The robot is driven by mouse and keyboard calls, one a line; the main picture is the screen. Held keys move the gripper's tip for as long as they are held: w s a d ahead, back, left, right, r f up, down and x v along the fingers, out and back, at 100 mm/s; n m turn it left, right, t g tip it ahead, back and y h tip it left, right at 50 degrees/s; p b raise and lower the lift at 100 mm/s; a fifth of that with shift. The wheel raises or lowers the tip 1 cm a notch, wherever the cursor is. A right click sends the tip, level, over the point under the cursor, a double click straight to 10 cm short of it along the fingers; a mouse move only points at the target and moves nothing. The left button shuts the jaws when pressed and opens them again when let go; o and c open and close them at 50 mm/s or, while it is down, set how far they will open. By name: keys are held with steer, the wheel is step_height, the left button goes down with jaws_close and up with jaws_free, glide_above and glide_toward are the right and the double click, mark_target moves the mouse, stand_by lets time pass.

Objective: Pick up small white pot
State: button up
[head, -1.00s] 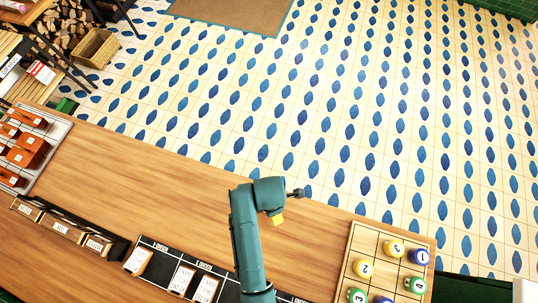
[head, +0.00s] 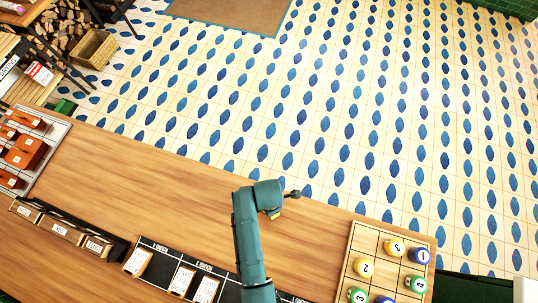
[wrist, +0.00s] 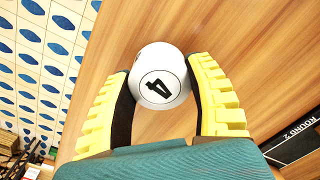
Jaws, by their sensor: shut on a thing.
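In the head view my teal wrist hides the pot and most of my gripper, over the middle of the counter (head: 130,180).
At the counter's right end a wooden grid board (head: 375,240) holds several numbered balls. A tray of orange-brown blocks (head: 50,150) stands at the left end. The counter between is clear.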

steer(key=shift+r, duration=0.1)
steer(key=shift+c, duration=0.3)
step_height(320, 180, up, 10)
steer(key=shift+f+p, duration=0.1)
steer(key=shift+p, duration=0.2)
